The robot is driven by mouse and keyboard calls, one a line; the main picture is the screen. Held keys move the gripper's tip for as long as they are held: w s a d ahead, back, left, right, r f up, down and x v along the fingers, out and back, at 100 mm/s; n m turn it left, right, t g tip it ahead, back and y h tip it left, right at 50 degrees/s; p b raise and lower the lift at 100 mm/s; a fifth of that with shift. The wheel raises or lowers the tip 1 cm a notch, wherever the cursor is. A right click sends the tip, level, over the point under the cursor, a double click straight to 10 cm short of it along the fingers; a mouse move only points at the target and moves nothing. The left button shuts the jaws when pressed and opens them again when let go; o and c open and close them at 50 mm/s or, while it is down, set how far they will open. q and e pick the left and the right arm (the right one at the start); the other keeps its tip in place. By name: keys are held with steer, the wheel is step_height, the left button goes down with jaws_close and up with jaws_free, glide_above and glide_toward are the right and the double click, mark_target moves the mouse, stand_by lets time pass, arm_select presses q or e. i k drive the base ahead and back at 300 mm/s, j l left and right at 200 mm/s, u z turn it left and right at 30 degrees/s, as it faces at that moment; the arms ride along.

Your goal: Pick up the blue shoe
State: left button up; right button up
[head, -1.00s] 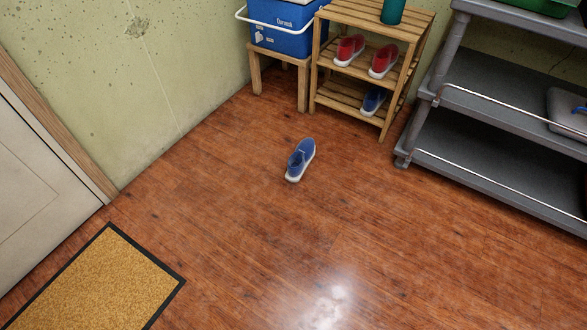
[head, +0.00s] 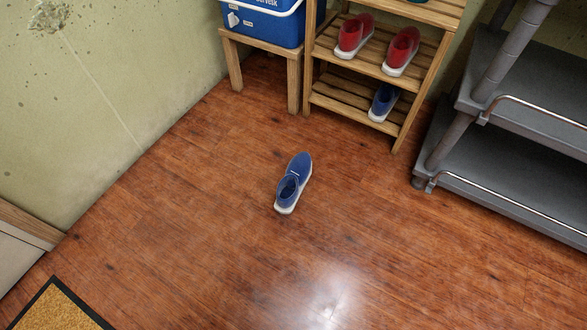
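A blue shoe (head: 294,183) with a white sole lies upright on the wooden floor, near the middle of the head view. Its toe points away, toward the rack, and its opening faces nearer to me. A second blue shoe (head: 384,100) sits on the lowest shelf of the wooden rack, partly shaded by the shelf above. Neither of my grippers shows in the head view.
The wooden rack (head: 428,96) holds red shoes (head: 401,50) above. Left of it, a blue cooler (head: 272,22) stands on a wooden stool (head: 234,62). A grey shelf cart (head: 505,186) is at right, a doormat (head: 50,309) lower left. Floor around the shoe is clear.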

mark_target(298, 171)
steer(key=i+z, duration=0.4)
steer(key=i, duration=0.15)
steer(key=i+z, duration=0.45)
steer(key=i+j, duration=0.05)
